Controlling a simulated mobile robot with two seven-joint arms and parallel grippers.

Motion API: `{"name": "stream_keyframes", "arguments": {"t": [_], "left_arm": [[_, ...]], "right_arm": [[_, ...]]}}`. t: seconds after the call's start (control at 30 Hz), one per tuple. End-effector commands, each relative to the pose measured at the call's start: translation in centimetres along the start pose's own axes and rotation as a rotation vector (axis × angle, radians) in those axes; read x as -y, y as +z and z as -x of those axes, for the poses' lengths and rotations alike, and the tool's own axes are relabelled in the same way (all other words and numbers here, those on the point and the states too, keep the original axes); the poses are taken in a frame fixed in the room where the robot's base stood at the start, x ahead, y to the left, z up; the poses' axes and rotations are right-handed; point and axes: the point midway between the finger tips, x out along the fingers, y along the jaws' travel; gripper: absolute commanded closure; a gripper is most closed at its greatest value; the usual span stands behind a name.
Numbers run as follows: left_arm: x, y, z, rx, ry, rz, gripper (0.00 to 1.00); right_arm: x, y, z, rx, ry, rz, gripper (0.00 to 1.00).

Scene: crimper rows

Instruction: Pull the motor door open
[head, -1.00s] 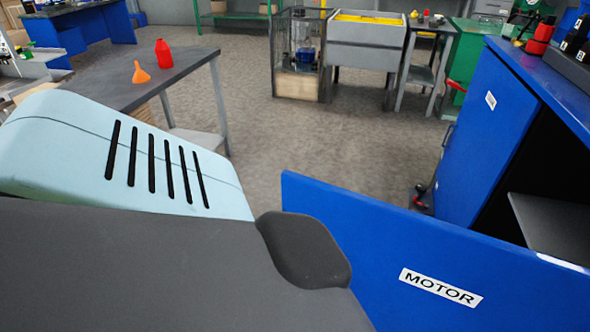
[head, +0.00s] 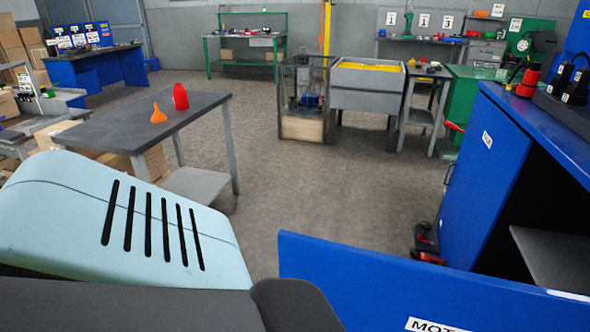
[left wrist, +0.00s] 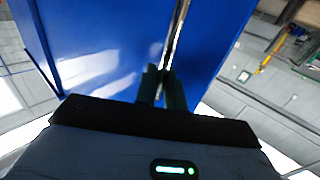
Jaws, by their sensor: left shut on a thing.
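The blue motor door (head: 375,285) stands swung out from the blue cabinet (head: 478,160) at the lower right of the head view. Its white MOTOR label is partly cut off at the bottom edge. The dark interior and a grey shelf (head: 555,255) show behind it. In the left wrist view, my left gripper (left wrist: 164,88) is shut on a thin silver upright handle (left wrist: 178,32) against blue panels. In the head view my left arm fills the lower left, and its fingers are hidden. My right gripper is in neither view.
A grey table (head: 150,120) with an orange funnel (head: 158,114) and a red bottle (head: 180,97) stands at left. Open grey floor (head: 320,190) lies beyond the door. A red-and-black object (head: 426,243) is on the floor by the cabinet.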

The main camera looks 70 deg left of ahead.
Motion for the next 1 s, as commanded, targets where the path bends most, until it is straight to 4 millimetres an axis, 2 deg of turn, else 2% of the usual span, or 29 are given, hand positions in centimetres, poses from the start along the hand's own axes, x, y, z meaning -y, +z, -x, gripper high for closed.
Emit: {"name": "stream_keyframes", "arguments": {"t": [0.23,0.27,0.3,0.6,0.77,1.0], "left_arm": [[-0.2,-0.1,-0.1,-0.005,0.003,0.002,1.00],[-0.2,-0.1,-0.1,-0.005,0.003,0.002,0.87],[-0.2,-0.1,-0.1,-0.005,0.003,0.001,0.84],[-0.1,0.0,0.2,-0.001,0.001,0.001,0.84],[-0.1,0.0,2.0,0.002,0.001,0.001,0.84],[-0.1,0.0,5.8,0.001,0.001,0.001,0.84]], "right_arm": [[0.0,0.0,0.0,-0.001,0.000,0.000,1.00],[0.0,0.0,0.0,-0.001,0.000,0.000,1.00],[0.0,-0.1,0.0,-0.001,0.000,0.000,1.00],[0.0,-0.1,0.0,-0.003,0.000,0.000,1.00],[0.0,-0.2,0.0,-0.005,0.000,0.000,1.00],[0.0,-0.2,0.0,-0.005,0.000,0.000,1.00]]}}
